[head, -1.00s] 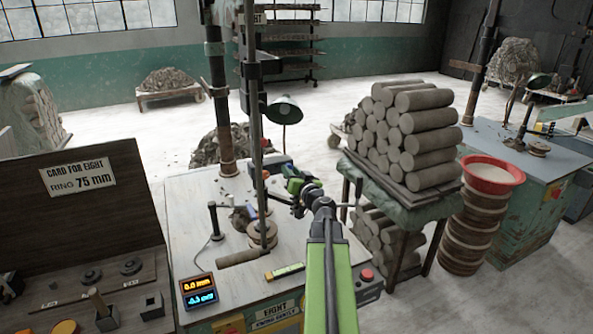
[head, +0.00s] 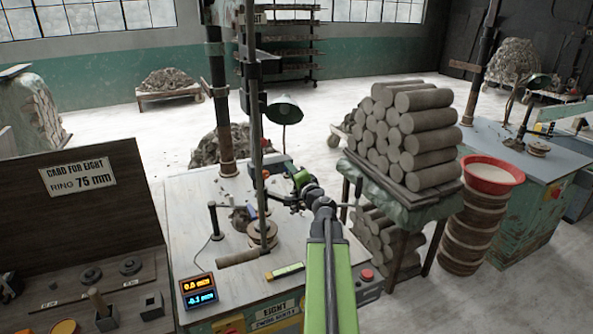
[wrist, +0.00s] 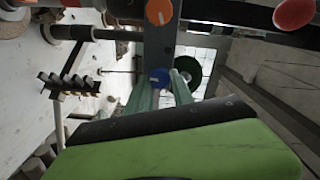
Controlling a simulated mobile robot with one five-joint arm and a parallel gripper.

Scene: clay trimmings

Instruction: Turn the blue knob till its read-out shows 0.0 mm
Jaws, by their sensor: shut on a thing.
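The blue knob (wrist: 160,77) shows in the wrist view between the tips of my gripper (wrist: 164,86), which is shut on it. In the head view my gripper (head: 301,184) is at the right back of the pale machine table; the knob cannot be made out there. The read-out box (head: 198,291) stands at the table's front left. Its lower, blue line seems to read -0.1 mm and its upper, orange line about 0.0 mm; the small digits are blurred.
In the wrist view an orange knob (wrist: 158,11) and a red knob (wrist: 294,13) are near. A vertical post (head: 259,150) stands left of my gripper. Stacked clay rolls (head: 411,127) stand close on the right. A card (head: 77,177) says ring 75 mm.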

